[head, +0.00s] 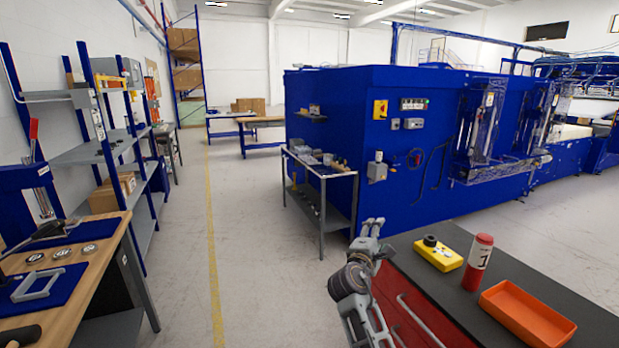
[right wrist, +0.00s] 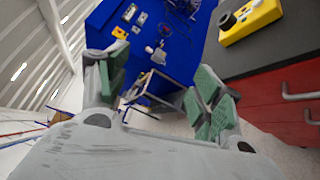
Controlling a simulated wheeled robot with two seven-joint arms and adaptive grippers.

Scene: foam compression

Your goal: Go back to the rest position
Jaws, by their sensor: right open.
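My right gripper (head: 371,228) is raised beside the left end of the dark-topped red cabinet, at about the height of its top. In the right wrist view its two green-padded fingers (right wrist: 160,82) stand well apart with nothing between them, so it is open and empty. The blue machine and the floor show beyond the fingers. My left gripper is in neither view.
The cabinet top (head: 410,240) carries a yellow box (head: 438,256) with a black knob, a red-and-white cylinder (head: 480,254) and an orange tray (head: 526,311). A wooden bench (head: 100,250) with several discs stands left. Open floor (head: 255,275) lies between.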

